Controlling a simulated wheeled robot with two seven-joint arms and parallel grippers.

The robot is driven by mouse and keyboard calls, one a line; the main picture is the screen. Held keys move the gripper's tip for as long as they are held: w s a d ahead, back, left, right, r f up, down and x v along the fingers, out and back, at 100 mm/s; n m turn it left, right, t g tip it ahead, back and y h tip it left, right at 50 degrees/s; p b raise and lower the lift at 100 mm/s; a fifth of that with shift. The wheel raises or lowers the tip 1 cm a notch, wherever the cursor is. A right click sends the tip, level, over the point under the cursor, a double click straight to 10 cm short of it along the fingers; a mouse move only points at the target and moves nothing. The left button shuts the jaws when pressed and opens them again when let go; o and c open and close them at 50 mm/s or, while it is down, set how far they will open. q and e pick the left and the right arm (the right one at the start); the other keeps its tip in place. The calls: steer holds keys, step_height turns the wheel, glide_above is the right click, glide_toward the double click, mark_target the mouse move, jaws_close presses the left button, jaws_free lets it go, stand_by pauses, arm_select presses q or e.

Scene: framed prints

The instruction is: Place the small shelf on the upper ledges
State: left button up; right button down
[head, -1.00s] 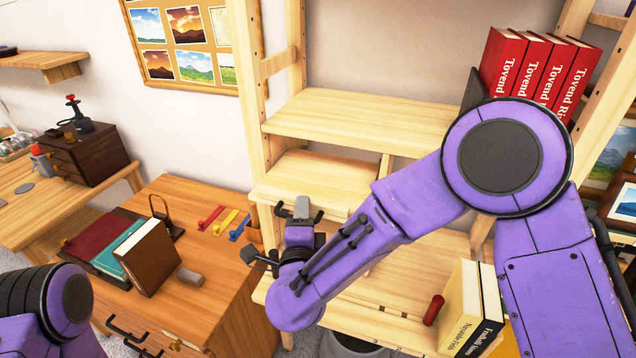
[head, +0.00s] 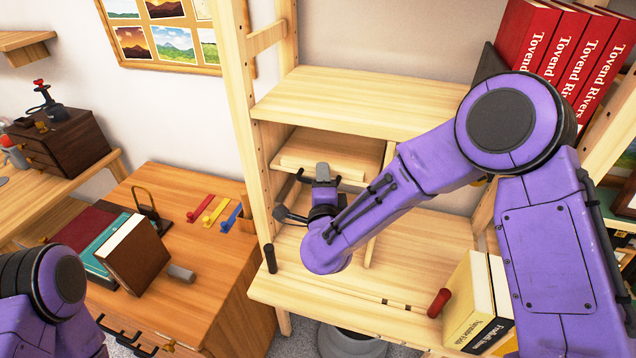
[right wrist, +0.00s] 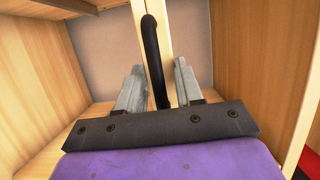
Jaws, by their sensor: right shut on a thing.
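The small shelf (head: 325,150) is a pale wooden board inside the left bay of the bookcase, below the wide fixed shelf. It looks roughly level. In the right wrist view its front edge (right wrist: 163,22) shows as a pale upright strip with a dark curved handle (right wrist: 155,55). My right gripper (head: 322,172) is shut on that handle, one grey finger on each side (right wrist: 158,88). I cannot tell whether the board touches the ledges, as its underside and far side edges are hidden. My left gripper is out of view.
The wide fixed shelf (head: 350,100) lies close above the small shelf. Side posts (head: 250,130) bound the bay. Red books (head: 565,50) stand at upper right. Pale books (head: 478,300) and a red cylinder (head: 438,303) are on the lower shelf. A wooden desk (head: 200,255) stands left.

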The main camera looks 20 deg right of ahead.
steer(key=shift+s+a+f, duration=0.1)
steer(key=shift+s+a, duration=0.2)
steer(key=c, duration=0.7)
jaws_free()
steer(key=shift+w+d+f, duration=0.1)
steer(key=shift+w+f, duration=0.05)
steer(key=shift+w, duration=0.05)
steer(key=shift+c, duration=0.2)
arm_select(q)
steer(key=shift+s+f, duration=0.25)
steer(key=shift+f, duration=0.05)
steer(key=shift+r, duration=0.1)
arm_select(e)
steer(key=shift+s, duration=0.1)
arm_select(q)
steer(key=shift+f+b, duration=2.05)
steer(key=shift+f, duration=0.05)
arm_select(e)
steer(key=v, duration=1.2)
